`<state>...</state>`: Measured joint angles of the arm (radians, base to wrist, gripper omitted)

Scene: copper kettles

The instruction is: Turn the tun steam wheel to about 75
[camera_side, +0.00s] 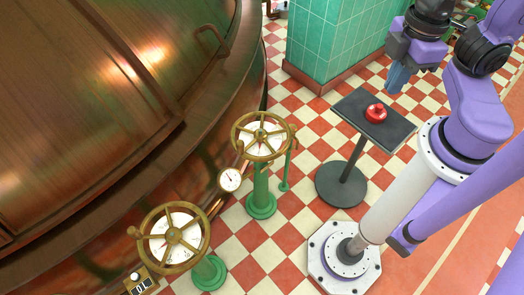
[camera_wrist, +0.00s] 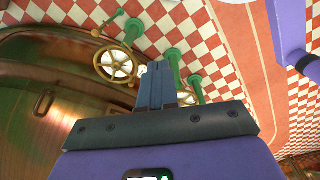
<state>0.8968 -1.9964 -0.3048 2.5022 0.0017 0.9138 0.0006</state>
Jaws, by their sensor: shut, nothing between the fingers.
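Two brass handwheels with white dials stand on green posts beside the copper vessel. One wheel (camera_side: 264,136) is near the middle of the side view; the other wheel (camera_side: 173,238) is at lower left. I cannot tell which is the tun steam wheel, and the dial readings are too small to read. My gripper (camera_side: 397,82) is shut and empty, high at upper right, well apart from both wheels. In the wrist view, the shut fingers (camera_wrist: 156,84) point toward the floor area. One wheel (camera_wrist: 117,64) shows left of them; another is mostly hidden behind them.
The copper vessel (camera_side: 90,110) fills the left. A small gauge (camera_side: 229,180) sits between the wheels, and a counter box (camera_side: 139,282) is at lower left. A dark stand (camera_side: 350,105) bears a red knob (camera_side: 376,113) below my gripper. A green tiled pillar (camera_side: 322,40) rises behind.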

